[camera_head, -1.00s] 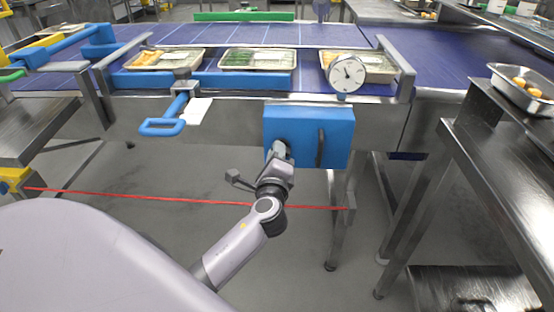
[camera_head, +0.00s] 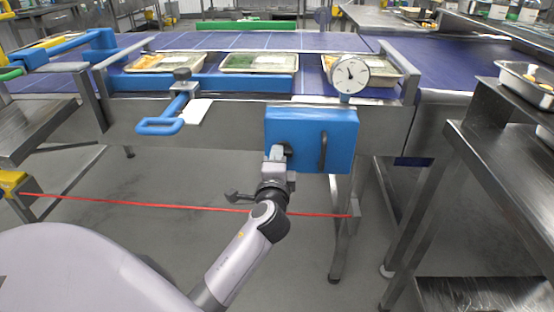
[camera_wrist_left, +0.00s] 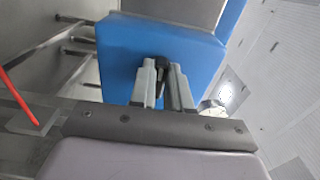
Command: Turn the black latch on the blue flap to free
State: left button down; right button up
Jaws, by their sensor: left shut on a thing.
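The blue flap (camera_head: 340,138) hangs on the front of the conveyor and also fills the middle of the left wrist view (camera_wrist_left: 115,62). A dark upright handle (camera_head: 323,151) is on its right half. My left gripper (camera_head: 279,153) is at the flap's left half, in front of its face. In the left wrist view, its two fingers (camera_wrist_left: 163,82) are shut around the small black latch (camera_wrist_left: 162,64), whose upper end shows between the fingertips. In the head view the gripper mostly hides the latch. My right gripper is not in view.
A round dial (camera_head: 349,74) stands above the flap. Trays of food (camera_head: 259,71) sit on the belt. A blue loop handle (camera_head: 160,127) sticks out at the left. A red line (camera_head: 150,206) crosses below. A steel table (camera_head: 500,150) stands at the right.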

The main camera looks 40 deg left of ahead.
pick_arm(q)
jog(key=c, duration=1.1)
grip_release()
jog(key=shift+v, duration=3.55)
